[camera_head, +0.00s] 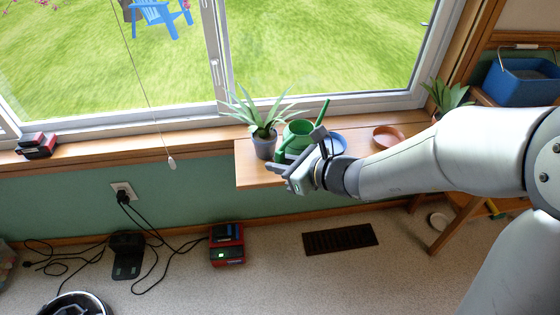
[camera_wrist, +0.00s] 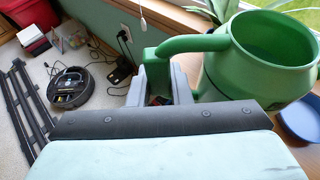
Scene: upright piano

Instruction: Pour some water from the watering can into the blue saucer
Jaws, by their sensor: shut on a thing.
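The green watering can (camera_head: 299,131) is at the wooden shelf below the window, between a potted plant and the blue saucer. In the wrist view the can (camera_wrist: 268,50) fills the upper right, its open top showing and its body roughly upright. My gripper (camera_wrist: 160,95) is shut on the can's green handle, at the handle's lower end. My gripper (camera_head: 290,172) also shows in the head view at the shelf's front. The blue saucer (camera_head: 336,143) lies right of the can, partly hidden by my arm; its rim shows in the wrist view (camera_wrist: 300,118). I cannot tell whether the can touches the shelf.
A grey pot with a spiky plant (camera_head: 264,143) stands close left of the can. A terracotta saucer (camera_head: 388,136) lies to the right on the shelf (camera_head: 250,172). The window (camera_head: 330,50) is behind. A blue bin (camera_head: 524,80) stands at the far right.

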